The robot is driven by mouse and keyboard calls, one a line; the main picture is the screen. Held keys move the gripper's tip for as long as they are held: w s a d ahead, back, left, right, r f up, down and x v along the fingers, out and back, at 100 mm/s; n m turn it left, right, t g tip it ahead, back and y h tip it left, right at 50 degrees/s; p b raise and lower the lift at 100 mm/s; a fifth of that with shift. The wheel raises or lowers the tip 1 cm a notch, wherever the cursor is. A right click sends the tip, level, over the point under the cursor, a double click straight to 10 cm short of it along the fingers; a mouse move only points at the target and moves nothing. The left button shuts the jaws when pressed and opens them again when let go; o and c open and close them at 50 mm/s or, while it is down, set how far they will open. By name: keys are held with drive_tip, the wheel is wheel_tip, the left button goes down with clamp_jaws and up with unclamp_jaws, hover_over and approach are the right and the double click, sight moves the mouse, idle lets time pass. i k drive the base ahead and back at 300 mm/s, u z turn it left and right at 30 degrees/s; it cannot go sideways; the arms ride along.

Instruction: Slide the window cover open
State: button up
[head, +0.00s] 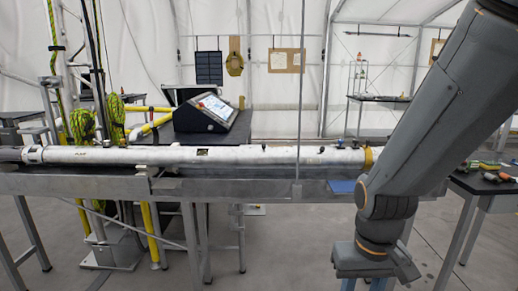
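I cannot make out a window cover for certain in the head view. A long white tube (240,156) lies level across a metal bench (100,185), with a small dark patch (202,152) on its front and a yellow band (368,158) near its right end. My arm (430,120) comes down from the upper right, in front of the tube's right end. A grey block of my arm (375,262) shows below the bench top. No gripper fingers show, so I cannot tell whether my gripper is open or holds anything.
A tilted console with a lit screen (214,106) stands behind the tube. Yellow-green ropes (82,125) and poles stand at the left. A table with tools (488,178) is at the right, and a blue flat piece (342,186) lies near my arm. Grey floor (300,240) shows below.

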sight(248, 154)
drive_tip(key=k, duration=1.15)
drive_tip(key=u, duration=0.7)
drive_tip(key=i, duration=1.8)
drive_tip(key=z, duration=0.7)
